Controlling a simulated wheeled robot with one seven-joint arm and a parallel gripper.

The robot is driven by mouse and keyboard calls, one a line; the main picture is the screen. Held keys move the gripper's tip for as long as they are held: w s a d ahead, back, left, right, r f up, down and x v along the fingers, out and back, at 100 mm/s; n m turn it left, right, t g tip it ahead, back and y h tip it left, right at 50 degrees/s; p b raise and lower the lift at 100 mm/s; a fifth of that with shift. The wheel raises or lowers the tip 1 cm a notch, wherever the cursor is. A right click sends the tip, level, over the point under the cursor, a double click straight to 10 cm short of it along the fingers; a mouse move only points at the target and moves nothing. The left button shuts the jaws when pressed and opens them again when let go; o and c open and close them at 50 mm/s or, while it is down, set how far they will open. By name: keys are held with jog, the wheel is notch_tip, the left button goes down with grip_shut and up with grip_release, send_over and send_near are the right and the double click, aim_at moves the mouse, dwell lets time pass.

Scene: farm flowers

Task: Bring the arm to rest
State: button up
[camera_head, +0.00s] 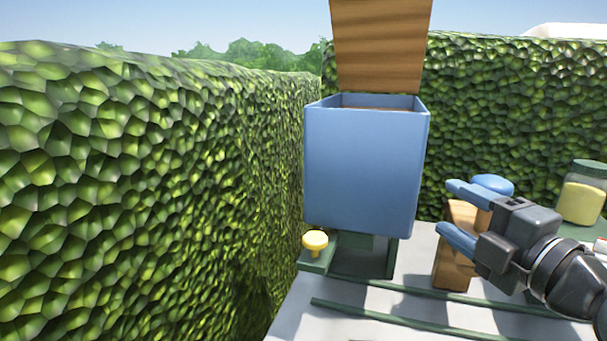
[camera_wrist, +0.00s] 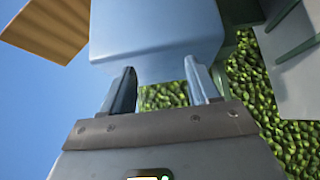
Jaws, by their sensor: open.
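My gripper (camera_head: 460,212) is at the right in the head view, its blue-tipped fingers apart and pointing left. Nothing shows between the fingers. In the wrist view the two fingers of my gripper (camera_wrist: 165,85) stand apart, with hedge and the blue box's underside beyond them. The blue box (camera_head: 362,172) is left of the gripper in the head view, with a gap between them; it also shows at the top of the wrist view (camera_wrist: 150,30).
A wooden board (camera_head: 380,45) rises above the box. A wooden block (camera_head: 455,250) and blue rounded top (camera_head: 492,185) are close behind my gripper. A jar (camera_head: 581,195) stands right. Hedges (camera_head: 150,190) enclose the left and back.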

jog(key=s+a+f+m+h, duration=0.2)
jog(key=s+f+m+h, duration=0.4)
jog(key=s+f+m, duration=1.05)
jog(key=s+d+f+m+g, duration=0.1)
jog(key=s+m, duration=0.1)
jog(key=s, duration=1)
jog(key=s+d+f+m+g, duration=0.1)
jog(key=s+f+m, duration=0.1)
jog(key=s, duration=1.1)
jog(key=shift+m+h+p, duration=0.3)
jog(key=shift+m+p, duration=0.1)
jog(key=shift+m, duration=0.25)
jog(key=shift+d, duration=0.1)
